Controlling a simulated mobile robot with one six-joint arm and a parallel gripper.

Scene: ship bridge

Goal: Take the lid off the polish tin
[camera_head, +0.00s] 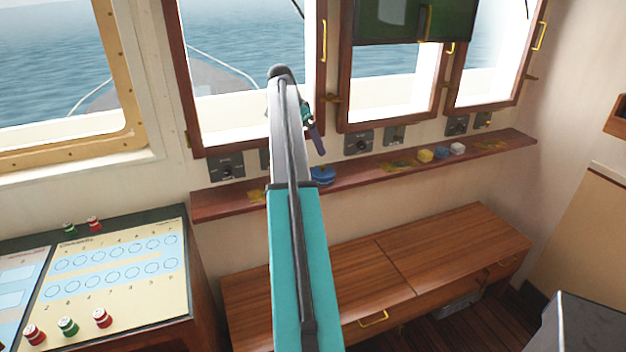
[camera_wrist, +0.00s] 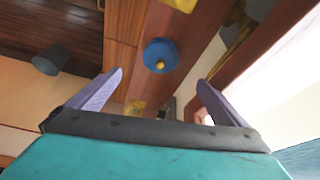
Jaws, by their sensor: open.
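A round blue tin (camera_head: 322,176) sits on the narrow wooden shelf under the windows, partly hidden behind my arm. In the wrist view the tin (camera_wrist: 155,50) shows its blue round top with a small yellow knob, which I take to be the lid in place. My gripper (camera_wrist: 160,76) is open and empty. Its two purple fingers are spread apart, with the tin ahead of them and between them in the picture. In the head view my gripper (camera_head: 318,147) hangs just above the tin, mostly hidden by my arm, apart from it.
The red-brown shelf (camera_head: 355,176) also holds a yellow block (camera_head: 425,155), a blue item (camera_head: 442,152), a white item (camera_head: 457,148) and yellow cloths (camera_head: 398,164). Window frames rise close behind the shelf. A wooden bench (camera_head: 450,253) stands below; a console (camera_head: 120,265) is at left.

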